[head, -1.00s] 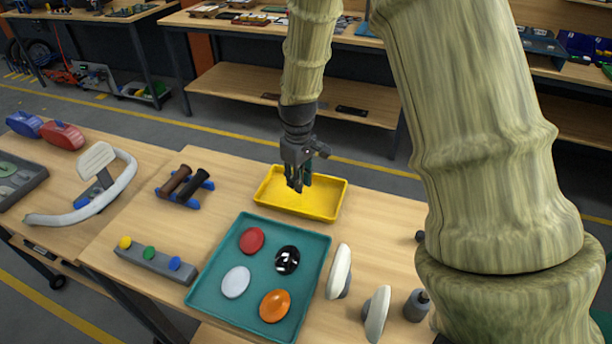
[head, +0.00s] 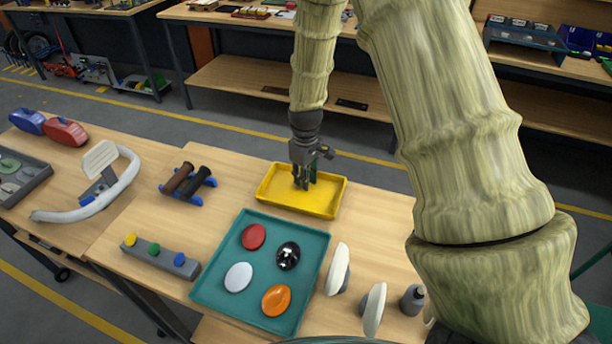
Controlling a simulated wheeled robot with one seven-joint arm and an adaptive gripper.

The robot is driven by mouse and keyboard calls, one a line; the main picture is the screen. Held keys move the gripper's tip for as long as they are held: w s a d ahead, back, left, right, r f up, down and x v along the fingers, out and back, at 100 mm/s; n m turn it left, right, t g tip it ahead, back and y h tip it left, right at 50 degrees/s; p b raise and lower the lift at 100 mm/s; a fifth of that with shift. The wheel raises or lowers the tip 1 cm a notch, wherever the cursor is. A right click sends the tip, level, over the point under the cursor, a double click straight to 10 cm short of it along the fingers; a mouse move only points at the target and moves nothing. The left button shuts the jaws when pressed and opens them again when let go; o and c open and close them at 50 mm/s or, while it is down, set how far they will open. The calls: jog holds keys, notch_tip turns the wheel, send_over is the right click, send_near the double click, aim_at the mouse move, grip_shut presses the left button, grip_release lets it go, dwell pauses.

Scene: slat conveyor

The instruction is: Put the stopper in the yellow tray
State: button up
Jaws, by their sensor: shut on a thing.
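The yellow tray (head: 330,205) stands on the wooden table, behind the teal tray. My gripper (head: 301,186) points down over the yellow tray, with its fingertips low inside the tray's outline. It is shut on a small dark thing, taken to be the stopper, which is mostly hidden by the fingers. A bit of dark green shows beside the fingers, and I cannot tell if it belongs to the stopper. I cannot tell whether the held thing touches the tray floor. The rest of the tray floor looks empty.
The teal tray (head: 207,286) holds several oval pieces. Two white-faced knobs (head: 338,268) and a grey bottle-like piece (head: 412,300) stand right of it. A grip rack (head: 187,185) and a grey button bar (head: 160,257) lie left. My arm covers the right side.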

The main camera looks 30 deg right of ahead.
jog(key=o, duration=0.5)
jog(key=shift+f, duration=0.1)
jog(key=shift+c, duration=0.2)
notch_tip(320, 180, up, 12)
jog(key=b, duration=0.3)
jog(key=shift+b, duration=0.3)
